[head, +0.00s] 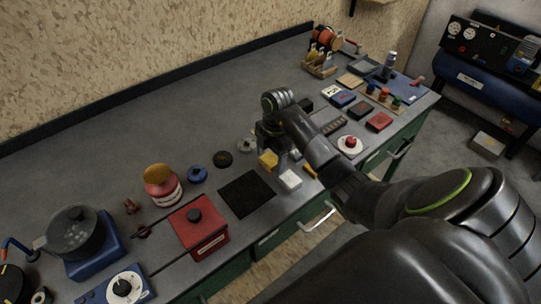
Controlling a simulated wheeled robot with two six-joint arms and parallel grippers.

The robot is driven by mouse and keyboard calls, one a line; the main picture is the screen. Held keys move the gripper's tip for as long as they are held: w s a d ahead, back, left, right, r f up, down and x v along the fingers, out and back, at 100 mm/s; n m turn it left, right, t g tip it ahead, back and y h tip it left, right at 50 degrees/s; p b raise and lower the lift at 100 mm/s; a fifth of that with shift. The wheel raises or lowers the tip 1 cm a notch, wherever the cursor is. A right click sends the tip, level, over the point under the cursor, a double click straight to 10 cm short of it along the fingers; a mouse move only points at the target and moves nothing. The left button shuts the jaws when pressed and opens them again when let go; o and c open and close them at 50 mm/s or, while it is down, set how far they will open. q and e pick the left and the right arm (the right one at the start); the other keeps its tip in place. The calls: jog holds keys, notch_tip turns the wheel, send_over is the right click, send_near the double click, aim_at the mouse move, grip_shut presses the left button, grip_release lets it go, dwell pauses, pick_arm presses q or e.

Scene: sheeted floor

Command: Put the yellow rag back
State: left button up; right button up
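A small yellow folded thing (268,160), which looks like the yellow rag, shows on the bench right by the fingers of my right gripper (273,150). My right arm comes in from the right and the gripper points down there. The fingers are dark and small, so I cannot tell whether they are open, or whether they touch or hold the yellow thing. A white block (290,180) is just in front of it, and a black square mat (246,193) lies to its left. My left gripper is not in view.
A red box (199,227) with a black knob, a red-and-white tin (163,187) with an orange top and a pot (72,232) on a blue base stand to the left. Several small boxes and a red button (350,142) are to the right. Grey bench (120,165) is clear at the back left.

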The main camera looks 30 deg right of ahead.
aim_at(272, 157)
jog(key=shift+r, duration=0.15)
jog(key=r, duration=0.5)
jog(key=shift+w+d+r+p, duration=0.1)
jog(key=shift+d+r+p, duration=0.25)
jog(key=shift+r+p, duration=0.05)
notch_tip(272, 157, up, 6)
jog(key=p, duration=0.6)
jog(key=shift+d, duration=0.35)
